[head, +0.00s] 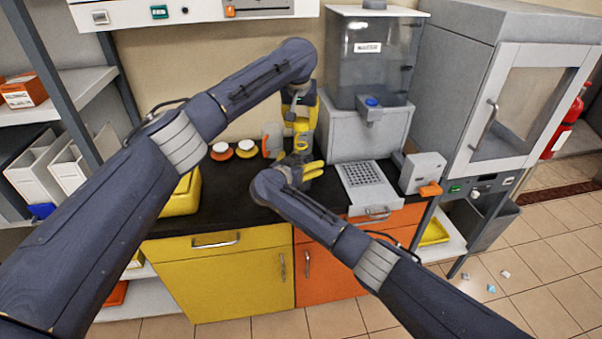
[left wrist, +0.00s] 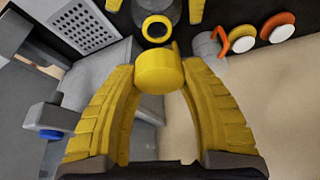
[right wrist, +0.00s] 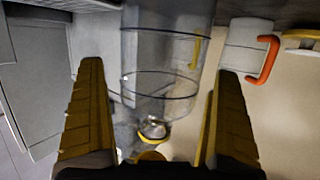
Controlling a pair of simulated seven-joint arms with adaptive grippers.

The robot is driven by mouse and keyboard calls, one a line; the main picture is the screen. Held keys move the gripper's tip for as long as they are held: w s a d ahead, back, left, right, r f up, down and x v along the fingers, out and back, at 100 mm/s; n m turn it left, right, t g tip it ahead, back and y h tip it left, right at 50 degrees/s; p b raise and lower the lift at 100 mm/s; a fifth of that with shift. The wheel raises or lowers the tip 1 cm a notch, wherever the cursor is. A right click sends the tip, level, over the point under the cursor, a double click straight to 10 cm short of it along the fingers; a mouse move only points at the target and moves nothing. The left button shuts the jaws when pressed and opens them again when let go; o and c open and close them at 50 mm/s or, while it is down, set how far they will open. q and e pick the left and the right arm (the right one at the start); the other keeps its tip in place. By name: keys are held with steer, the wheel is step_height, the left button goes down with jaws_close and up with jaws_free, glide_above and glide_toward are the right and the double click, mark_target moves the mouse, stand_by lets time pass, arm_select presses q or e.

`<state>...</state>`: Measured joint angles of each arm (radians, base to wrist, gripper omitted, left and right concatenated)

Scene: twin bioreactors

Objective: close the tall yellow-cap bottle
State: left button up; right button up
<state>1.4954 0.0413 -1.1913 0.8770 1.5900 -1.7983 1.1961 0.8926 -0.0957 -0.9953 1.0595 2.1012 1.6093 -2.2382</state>
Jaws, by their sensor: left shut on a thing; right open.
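The yellow cap (left wrist: 159,72) is between the fingertips of my left gripper (left wrist: 160,80), which is shut on it. In the left wrist view the tall bottle's open mouth shows as a yellow ring (left wrist: 157,28), with the cap apart from it in the picture. In the head view my left gripper (head: 300,118) points down above my right gripper (head: 312,170). My right gripper is open, its fingers either side of the clear bottle (right wrist: 160,60) in the right wrist view. I cannot tell whether they touch it. The bottle is mostly hidden in the head view.
A perforated tray (head: 367,185) and a grey dispenser (head: 365,130) are on the right.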

mark_target(301, 144)
steer(key=shift+w+d, duration=0.1)
steer(key=shift+w, duration=0.05)
steer(key=c, duration=1.6)
arm_select(q)
steer(key=shift+f, duration=2.5)
arm_select(e)
steer(key=shift+c, duration=0.2)
arm_select(q)
steer(key=shift+f, duration=0.15)
steer(key=shift+f, duration=0.75)
arm_select(e)
steer(key=shift+f, duration=0.1)
arm_select(q)
steer(key=shift+f, duration=0.55)
